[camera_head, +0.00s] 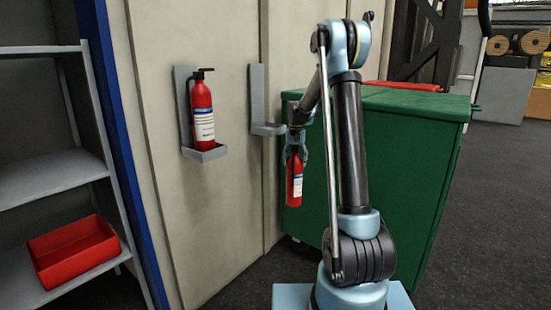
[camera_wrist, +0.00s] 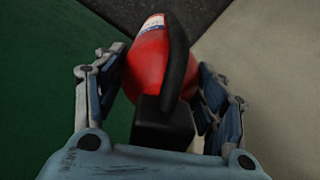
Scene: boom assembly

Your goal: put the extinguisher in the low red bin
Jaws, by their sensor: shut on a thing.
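A red extinguisher (camera_head: 294,182) with a white label hangs upright in my gripper (camera_head: 294,150), beside the green cabinet. In the wrist view my gripper (camera_wrist: 160,85) has its fingers on both sides of the red body (camera_wrist: 150,55), below the black handle (camera_wrist: 178,60). A second red extinguisher (camera_head: 203,112) stands in a grey wall bracket (camera_head: 207,153) to the left. A low red bin (camera_head: 75,248) sits on the lower shelf at the far left; its visible inside looks empty.
An empty grey bracket (camera_head: 256,95) is on the wall just left of my gripper. The green cabinet (camera_head: 415,150) stands behind my arm. Dark floor is open at the right.

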